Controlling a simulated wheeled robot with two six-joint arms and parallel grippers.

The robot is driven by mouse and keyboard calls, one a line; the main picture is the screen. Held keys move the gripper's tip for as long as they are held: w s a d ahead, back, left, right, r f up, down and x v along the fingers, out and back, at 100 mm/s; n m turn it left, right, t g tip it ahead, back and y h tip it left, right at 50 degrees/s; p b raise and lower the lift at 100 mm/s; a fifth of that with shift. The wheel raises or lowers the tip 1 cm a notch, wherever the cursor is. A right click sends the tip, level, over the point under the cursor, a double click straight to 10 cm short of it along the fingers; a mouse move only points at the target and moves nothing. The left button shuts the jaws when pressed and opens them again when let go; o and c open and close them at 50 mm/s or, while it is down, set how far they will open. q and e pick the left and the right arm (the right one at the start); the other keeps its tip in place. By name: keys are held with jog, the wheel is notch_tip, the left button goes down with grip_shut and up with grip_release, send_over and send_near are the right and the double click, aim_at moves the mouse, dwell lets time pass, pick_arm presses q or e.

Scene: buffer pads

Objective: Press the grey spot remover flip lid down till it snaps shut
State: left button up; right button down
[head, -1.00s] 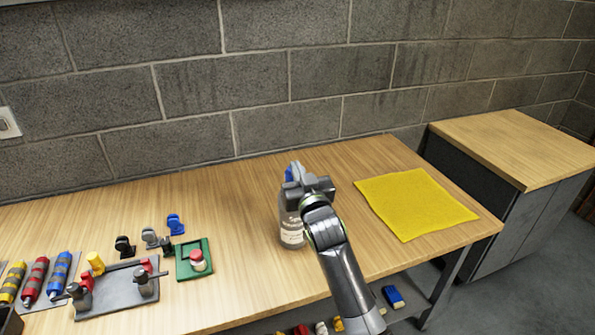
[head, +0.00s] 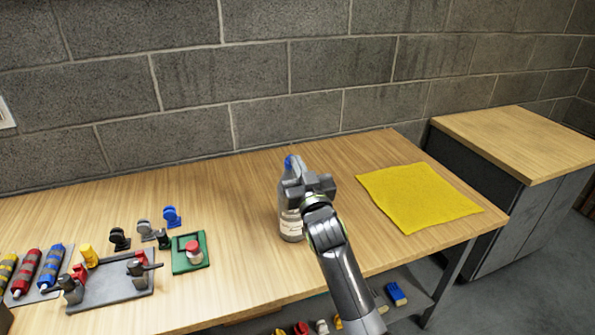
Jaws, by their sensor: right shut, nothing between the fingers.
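The spot remover bottle (head: 291,222) stands upright on the wooden table, grey with a pale label. A blue part shows at its top (head: 289,163), beside a grey piece. My right gripper (head: 298,186) is shut and empty, in front of the bottle's upper part and covering much of its top and right side. I cannot tell whether it touches the bottle or how far the flip lid is open. My left gripper is not in view.
A yellow cloth (head: 418,199) lies to the right. A green plate with a red button (head: 193,249), several small clips and a grey tray (head: 115,288) lie to the left. Striped red and blue tubes (head: 27,271) are further left. A grey block wall stands behind.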

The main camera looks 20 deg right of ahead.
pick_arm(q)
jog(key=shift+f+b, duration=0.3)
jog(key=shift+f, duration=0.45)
pick_arm(e)
jog(key=shift+s+f, duration=0.2)
jog(key=shift+f, duration=0.35)
